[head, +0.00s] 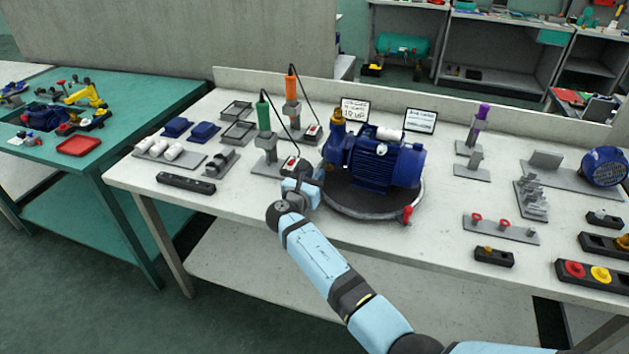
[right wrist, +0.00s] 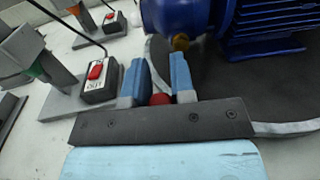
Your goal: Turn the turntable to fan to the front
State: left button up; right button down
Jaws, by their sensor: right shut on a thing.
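The round dark turntable (head: 350,203) with a pale rim stands at the middle of the bench. A blue pump with motor (head: 385,165) sits on it, its brass port (head: 338,130) towards the left and the motor end towards the right. A red handle (head: 407,214) stands at the front right of the rim. My right gripper (head: 312,181) is at the turntable's left edge. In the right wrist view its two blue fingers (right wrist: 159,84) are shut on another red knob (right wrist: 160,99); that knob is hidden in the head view. My left gripper is not in view.
A green-handled tool stand (head: 265,130) and a switch box (right wrist: 100,80) stand close left of my right gripper. An orange-handled tool (head: 291,90) and two signs (head: 420,120) are behind. Racks of small parts (head: 500,228) lie right. The bench front before the turntable is clear.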

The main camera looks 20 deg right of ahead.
jog(key=shift+w+d+f+m+g+h+b, duration=0.1)
jog(key=shift+w+d+m+g+h+b, duration=0.1)
jog(key=shift+w+m+g+h+b, duration=0.35)
jog(key=shift+w+d+m+g+h+b, duration=0.25)
jog(key=shift+w+g+h+b, duration=0.1)
jog(key=shift+w+b, duration=0.2)
jog(key=shift+w+d+m+g+h+b, duration=0.2)
jog(key=shift+w+m+g+h+b, duration=0.7)
jog(key=shift+w+g+b, duration=0.55)
dwell(2.4)
jog(key=c, duration=1)
grip_release()
jog(key=shift+s+d, duration=0.1)
jog(key=shift+s, duration=0.15)
jog(key=shift+a+t, duration=0.2)
jog(key=shift+t, duration=0.05)
